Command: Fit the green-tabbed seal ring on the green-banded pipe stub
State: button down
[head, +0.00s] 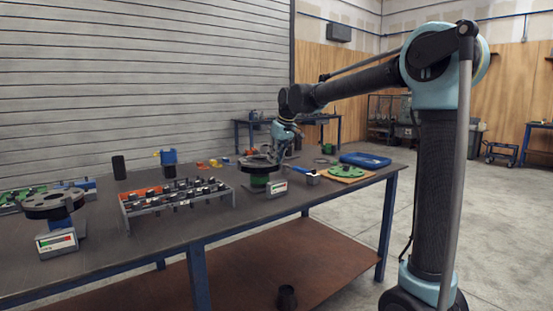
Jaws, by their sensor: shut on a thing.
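The green-banded pipe stub (259,181) stands upright on the workbench, with a wide dark grey flange (256,163) on top. My gripper (281,150) points down at the right, rear side of this flange. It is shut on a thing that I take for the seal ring. The ring and its green tab are too small and too hidden to make out. I cannot tell whether the ring touches the flange.
A blue-banded stub with a flange (53,204) stands at the left. A rack (175,200) of small parts lies between the stubs. A black cylinder (118,167) stands at the back.

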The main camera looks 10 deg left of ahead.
jog(key=c, duration=1.4)
grip_release()
jog(key=shift+c, duration=0.2)
jog(key=w+a+r+v, duration=0.1)
jog(key=w+a+v, duration=0.1)
jog(key=v, duration=1.8)
jog(key=shift+r, duration=0.25)
jog(key=shift+a, duration=0.15)
